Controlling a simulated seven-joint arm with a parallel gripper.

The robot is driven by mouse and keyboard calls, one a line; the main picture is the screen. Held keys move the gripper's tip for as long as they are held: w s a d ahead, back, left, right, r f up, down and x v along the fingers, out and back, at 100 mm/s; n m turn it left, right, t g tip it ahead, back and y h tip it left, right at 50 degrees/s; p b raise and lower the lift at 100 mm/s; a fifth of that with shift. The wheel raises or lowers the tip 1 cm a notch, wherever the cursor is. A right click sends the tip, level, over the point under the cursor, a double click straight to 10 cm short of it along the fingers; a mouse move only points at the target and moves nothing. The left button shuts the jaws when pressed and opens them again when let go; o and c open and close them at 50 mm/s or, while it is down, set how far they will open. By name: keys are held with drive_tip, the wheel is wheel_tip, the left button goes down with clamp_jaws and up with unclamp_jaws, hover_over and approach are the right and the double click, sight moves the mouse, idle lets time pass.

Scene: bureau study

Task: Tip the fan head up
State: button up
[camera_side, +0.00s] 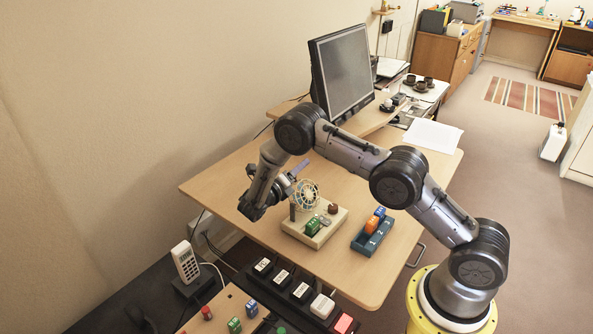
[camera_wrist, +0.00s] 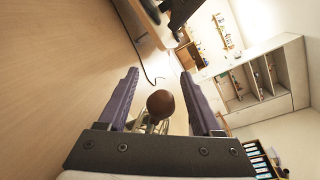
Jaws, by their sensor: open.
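The small desk fan has a round, pale wire-cage head (camera_side: 305,194) on a beige base (camera_side: 327,232). A brown round knob (camera_side: 333,209) shows just right of the head. My gripper (camera_side: 299,174) is open and empty at the upper left of the fan head, with a purple finger close to the cage. In the wrist view, my gripper (camera_wrist: 160,76) has its two purple fingers wide apart. A brown ball (camera_wrist: 160,103) shows between them, with part of the wire cage below it. I cannot tell whether the fingers touch the fan.
The monitor (camera_side: 344,70) stands behind. A black switch strip (camera_side: 300,292) runs along the front. The left desk area is clear.

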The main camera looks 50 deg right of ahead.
drive_tip(key=s+a+r, duration=0.1)
drive_tip(key=a, duration=1.2)
drive_tip(key=shift+s+a+r, duration=0.3)
drive_tip(key=shift+s+r, duration=0.1)
